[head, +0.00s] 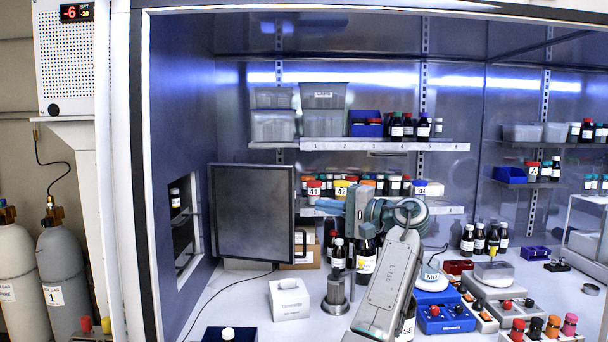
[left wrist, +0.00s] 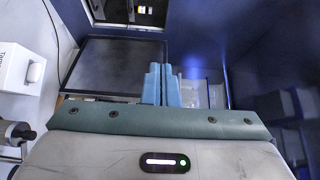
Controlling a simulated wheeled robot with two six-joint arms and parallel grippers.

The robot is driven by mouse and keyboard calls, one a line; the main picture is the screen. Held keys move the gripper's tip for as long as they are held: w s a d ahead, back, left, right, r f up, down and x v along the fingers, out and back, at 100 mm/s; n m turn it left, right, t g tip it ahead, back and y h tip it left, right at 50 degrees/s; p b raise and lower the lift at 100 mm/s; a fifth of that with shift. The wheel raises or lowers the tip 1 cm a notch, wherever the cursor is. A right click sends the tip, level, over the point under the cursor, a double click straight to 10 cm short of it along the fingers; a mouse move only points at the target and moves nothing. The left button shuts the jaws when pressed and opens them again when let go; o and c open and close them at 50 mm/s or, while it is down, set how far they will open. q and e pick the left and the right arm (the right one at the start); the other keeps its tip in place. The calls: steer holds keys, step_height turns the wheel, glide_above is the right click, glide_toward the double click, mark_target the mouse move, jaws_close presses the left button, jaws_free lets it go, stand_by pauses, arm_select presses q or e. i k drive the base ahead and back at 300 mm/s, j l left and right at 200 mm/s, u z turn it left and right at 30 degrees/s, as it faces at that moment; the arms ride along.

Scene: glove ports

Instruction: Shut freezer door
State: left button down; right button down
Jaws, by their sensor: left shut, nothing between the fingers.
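The freezer door (head: 252,212) is a dark grey panel standing open, swung out from the freezer opening (head: 183,222) in the left wall. A dark handle (head: 303,243) is at its right edge. A small bottle shows inside the opening. My left gripper (head: 328,206) is shut and empty, to the right of the door, with its fingers toward the door. In the left wrist view the closed blue fingers (left wrist: 161,84) overlap the right part of the door (left wrist: 108,66); I cannot tell whether they touch it. My right gripper is not in view.
A white tissue box (head: 289,299) and a grey metal stand (head: 336,290) are on the bench below the door. Dark bottles (head: 365,262) stand behind my left arm. Shelves (head: 384,145) with bins and bottles line the back wall. Bench in front of the door is partly clear.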

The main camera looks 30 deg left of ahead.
mark_target(252, 206)
steer(key=i+j, duration=0.3)
steer(key=i, duration=0.15)
steer(key=i+j, duration=0.35)
steer(key=i, duration=0.15)
